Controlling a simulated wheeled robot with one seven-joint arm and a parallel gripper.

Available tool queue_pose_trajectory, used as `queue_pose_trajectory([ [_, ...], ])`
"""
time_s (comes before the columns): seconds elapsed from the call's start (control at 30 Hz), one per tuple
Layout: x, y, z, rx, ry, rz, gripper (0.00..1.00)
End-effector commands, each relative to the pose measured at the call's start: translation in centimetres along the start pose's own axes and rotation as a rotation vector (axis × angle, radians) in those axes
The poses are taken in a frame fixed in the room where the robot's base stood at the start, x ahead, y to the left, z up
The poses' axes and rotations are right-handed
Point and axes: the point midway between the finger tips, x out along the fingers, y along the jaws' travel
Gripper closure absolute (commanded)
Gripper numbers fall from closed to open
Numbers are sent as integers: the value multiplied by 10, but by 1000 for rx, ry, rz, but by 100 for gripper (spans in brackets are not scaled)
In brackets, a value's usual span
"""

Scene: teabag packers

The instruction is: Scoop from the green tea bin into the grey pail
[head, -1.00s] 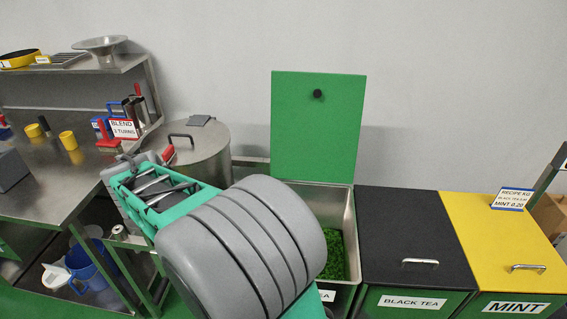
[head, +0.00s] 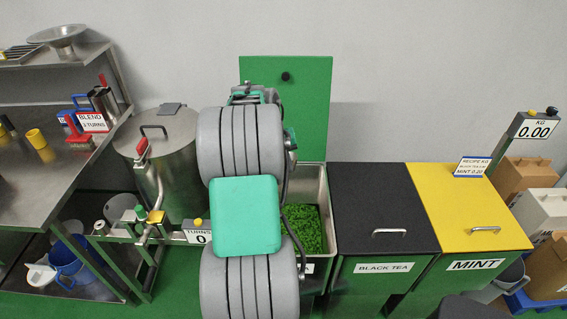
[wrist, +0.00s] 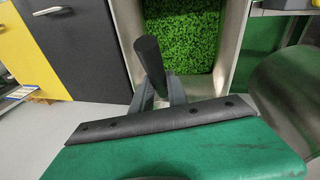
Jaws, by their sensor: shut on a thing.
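The green tea bin (head: 324,200) stands open in the head view, its green lid (head: 300,90) upright behind it. Green leaf (head: 303,228) lies inside, and the leaf also shows in the wrist view (wrist: 180,35). My gripper (wrist: 163,98) is shut on a black handle (wrist: 150,62) in front of the bin's opening. The scoop end of that handle cannot be made out. My arm hides the gripper and part of the bin in the head view. A grey pail (head: 512,276) stands at the right beside the mint bin, partly hidden.
The closed black tea bin (head: 385,207) and yellow mint bin (head: 465,205) stand right of the green bin. A scale display (head: 533,129) reads 0.00. A steel drum (head: 165,150) and workbench (head: 60,175) are at the left. Cardboard boxes (head: 525,178) stand far right.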

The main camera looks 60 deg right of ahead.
Motion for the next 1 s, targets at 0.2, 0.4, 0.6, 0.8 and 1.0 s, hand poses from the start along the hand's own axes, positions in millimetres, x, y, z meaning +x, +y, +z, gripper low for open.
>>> queue_pose_trajectory([
  [0.2, 48, -12, 5, 0, 0, 0, 100],
  [0.4, 85, -20, 8, 0, 0, 0, 100],
  [0.6, 120, -29, 11, 0, -1, 0, 100],
  [0.8, 156, -37, 14, 0, 0, 1, 100],
  [1.0, 192, -46, 18, 1, 0, 0, 100],
])
